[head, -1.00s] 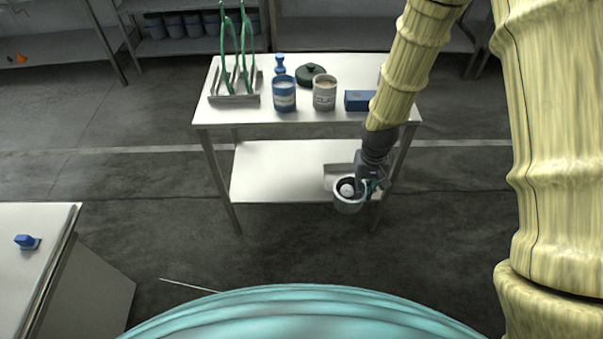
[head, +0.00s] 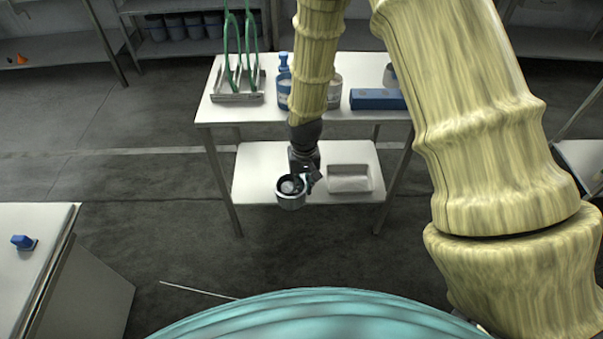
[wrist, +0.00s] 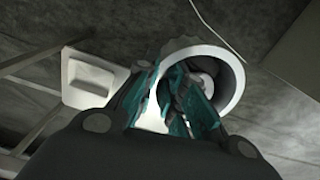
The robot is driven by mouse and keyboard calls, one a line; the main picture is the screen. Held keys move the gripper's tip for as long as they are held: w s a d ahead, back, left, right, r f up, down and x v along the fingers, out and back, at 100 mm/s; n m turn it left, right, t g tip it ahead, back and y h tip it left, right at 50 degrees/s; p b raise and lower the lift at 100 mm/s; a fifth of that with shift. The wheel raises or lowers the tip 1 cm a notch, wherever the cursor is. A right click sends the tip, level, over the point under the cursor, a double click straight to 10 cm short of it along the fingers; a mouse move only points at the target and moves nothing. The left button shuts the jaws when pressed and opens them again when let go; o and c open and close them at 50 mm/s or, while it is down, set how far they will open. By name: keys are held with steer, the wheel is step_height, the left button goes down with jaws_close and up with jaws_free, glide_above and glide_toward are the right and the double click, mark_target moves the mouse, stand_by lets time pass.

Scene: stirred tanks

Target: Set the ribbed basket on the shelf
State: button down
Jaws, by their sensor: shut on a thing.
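The ribbed basket (head: 291,200) is a pale round cup with a dark inside and a white round thing in it. My gripper (head: 307,182) is shut on its right side in the head view. The basket hangs in front of the front edge of the lower white shelf (head: 255,170), overlapping it in the picture; its height against the shelf is hard to judge. In the wrist view the teal fingers (wrist: 180,95) pinch the wall of the basket (wrist: 234,75), and its ribbed rim shows.
A pale rectangular tray (head: 349,178) sits on the right of the lower shelf. The shelf's left part is clear. The tabletop (head: 335,116) above carries a rack (head: 237,97), a blue box (head: 377,99) and containers. The table's front legs flank the shelf.

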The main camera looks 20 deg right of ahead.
steer(key=w+d+f+m+b, duration=0.1)
steer(key=w+f+m+b, duration=0.4)
steer(key=f+m+b, duration=0.5)
steer(key=w+d+f+m+b, duration=0.1)
steer(key=w+f+m+b, duration=0.45)
steer(key=f+b, duration=0.95)
steer(key=w+d+f+m+b, duration=0.1)
steer(key=w+f+m+b, duration=0.3)
steer(key=f+m+b, duration=0.6)
steer(key=shift+n, duration=0.85)
steer(key=shift+w+d+f+b, duration=0.5)
steer(key=shift+w+f+b, duration=0.85)
steer(key=shift+w, duration=1.3)
steer(key=shift+w+d+f+b, duration=0.5)
steer(key=shift+w+f+b, duration=0.9)
steer(key=shift+w, duration=1.25)
steer(key=shift+w+d+f+b, duration=0.5)
steer(key=shift+w+f+b, duration=0.4)
steer(key=shift+w+b, duration=1.3)
steer(key=shift+w+f+p, duration=0.15)
steer(key=shift+w+p, duration=0.3)
steer(key=shift+p, duration=0.1)
steer(key=c, duration=1.5)
jaws_free()
step_height(320, 180, up, 8)
steer(key=p, duration=0.2)
steer(key=shift+p, duration=0.35)
